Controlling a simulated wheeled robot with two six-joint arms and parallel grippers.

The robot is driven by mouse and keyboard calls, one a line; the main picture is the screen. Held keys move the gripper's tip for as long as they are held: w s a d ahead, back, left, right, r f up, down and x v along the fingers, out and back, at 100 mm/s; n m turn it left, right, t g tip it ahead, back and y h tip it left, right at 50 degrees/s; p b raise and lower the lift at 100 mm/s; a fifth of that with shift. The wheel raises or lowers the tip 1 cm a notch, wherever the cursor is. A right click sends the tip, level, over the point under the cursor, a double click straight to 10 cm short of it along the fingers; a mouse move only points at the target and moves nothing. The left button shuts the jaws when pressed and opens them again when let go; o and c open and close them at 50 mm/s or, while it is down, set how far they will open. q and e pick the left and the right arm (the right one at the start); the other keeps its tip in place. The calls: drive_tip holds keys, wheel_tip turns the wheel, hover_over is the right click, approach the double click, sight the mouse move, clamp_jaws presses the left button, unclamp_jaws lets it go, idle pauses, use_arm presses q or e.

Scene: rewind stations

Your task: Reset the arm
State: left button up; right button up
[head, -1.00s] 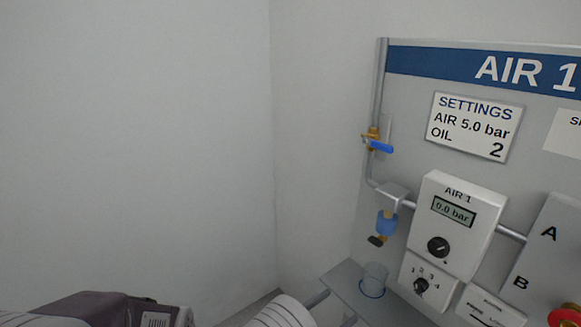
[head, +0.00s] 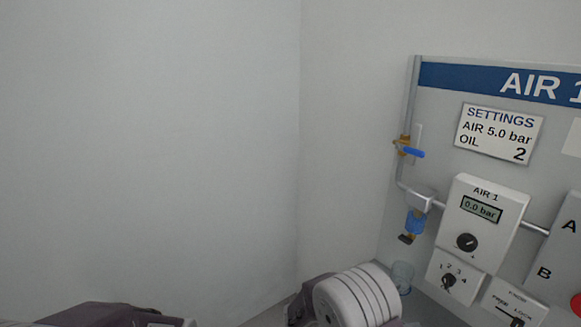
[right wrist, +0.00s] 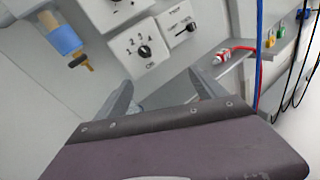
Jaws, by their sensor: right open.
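My right arm shows at the bottom of the head view as a white ringed link and a dark purple link. Its jaws are hidden there. In the right wrist view my right gripper (right wrist: 160,80) is open, with its two grey fingers apart and nothing seen held between them. Beyond the fingers is the AIR 1 station panel (head: 440,115), with an oil selector knob (right wrist: 144,52). A purple part of my other arm shows at the lower left of the head view; its gripper is not seen.
The panel bears a settings card (head: 499,134), a gauge box (head: 483,215) reading 0.0 bar, a blue-handled valve (head: 412,152) and a blue filter bowl (head: 416,222). A clear cup (head: 402,276) stands below. Blue and red hoses (right wrist: 259,45) hang at right. The left wall area is clear.

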drive_tip(key=s+d+m+g+y, duration=0.3)
drive_tip(key=s+d+m+g, duration=0.2)
drive_tip(key=s+d, duration=0.15)
drive_tip(key=s+a+f+m+g+y, duration=0.1)
drive_tip(key=s+f+m+y, duration=0.15)
drive_tip(key=s, duration=0.25)
drive_tip(key=s+a+f+m+g+y, duration=0.1)
drive_tip(key=s+m+y, duration=0.15)
drive_tip(key=s, duration=0.25)
drive_tip(key=a+f+m+t+y, duration=0.2)
drive_tip(key=a+f+m+y, duration=0.15)
drive_tip(key=a, duration=0.25)
drive_tip(key=a+f+m+t+y, duration=0.2)
drive_tip(key=a+m+y, duration=0.2)
drive_tip(key=a+y, duration=0.15)
wheel_tip(320, 180, up, 17)
drive_tip(key=w+p, duration=0.2)
drive_tip(key=p, duration=1.5)
drive_tip(key=shift+a+f+t+h, duration=0.15)
drive_tip(key=shift+a+t+h, duration=0.15)
drive_tip(key=shift+t, duration=0.1)
drive_tip(key=shift+w+m, duration=0.1)
drive_tip(key=shift+m, duration=0.15)
drive_tip(key=shift+d, duration=0.1)
